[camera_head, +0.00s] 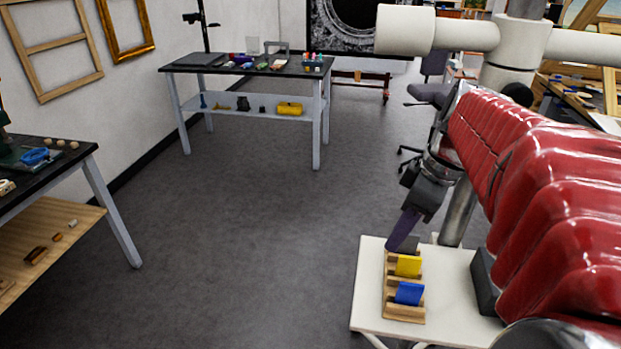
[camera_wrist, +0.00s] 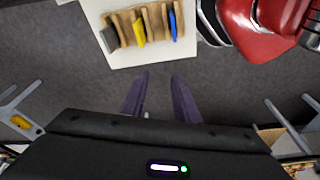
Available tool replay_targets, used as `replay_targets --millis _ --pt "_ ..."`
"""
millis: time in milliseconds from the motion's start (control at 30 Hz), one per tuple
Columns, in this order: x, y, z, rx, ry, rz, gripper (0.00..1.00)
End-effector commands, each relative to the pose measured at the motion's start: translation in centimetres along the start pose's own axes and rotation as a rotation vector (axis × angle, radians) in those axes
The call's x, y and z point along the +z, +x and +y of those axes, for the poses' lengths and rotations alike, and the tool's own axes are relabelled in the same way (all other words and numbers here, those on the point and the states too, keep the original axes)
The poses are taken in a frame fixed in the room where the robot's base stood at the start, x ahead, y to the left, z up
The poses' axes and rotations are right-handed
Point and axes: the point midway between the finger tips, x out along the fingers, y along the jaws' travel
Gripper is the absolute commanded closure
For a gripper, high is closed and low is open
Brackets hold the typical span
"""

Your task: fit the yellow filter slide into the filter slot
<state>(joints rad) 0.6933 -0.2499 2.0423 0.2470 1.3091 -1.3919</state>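The yellow filter slide (camera_head: 408,265) stands in a wooden rack (camera_head: 404,314) on a white tabletop. In the wrist view the yellow slide (camera_wrist: 138,30) sits in the rack (camera_wrist: 126,32) between a grey slide (camera_wrist: 109,40) and a blue slide (camera_wrist: 172,25). My gripper (camera_head: 400,243) points down near the far end of the rack in the head view. In the wrist view its two purple fingers (camera_wrist: 161,76) are spread apart with nothing between them, and the rack lies beyond the tips. I cannot make out the filter slot in either view.
The white tabletop (camera_head: 455,300) has bare room beside the rack. A dark-topped bench (camera_head: 225,67) with small objects stands at the back. Another dark bench (camera_head: 60,172) is at the left. The grey floor (camera_head: 240,220) between them is clear.

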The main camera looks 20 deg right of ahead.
Motion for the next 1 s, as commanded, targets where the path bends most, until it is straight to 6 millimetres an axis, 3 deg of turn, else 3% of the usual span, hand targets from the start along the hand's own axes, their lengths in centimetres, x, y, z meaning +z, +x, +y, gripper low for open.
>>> replay_targets --millis 200,433,833,1000 --pt "4.0 -1.4 4.2 -0.066 -0.151 0.061 0.72" --pt "7.3 -2.6 6.7 -0.092 -0.285 0.132 0.72" --pt "7.8 -2.9 7.1 -0.093 -0.317 0.147 0.72" --pt "7.7 -2.1 7.0 -0.096 -0.317 0.148 0.72"
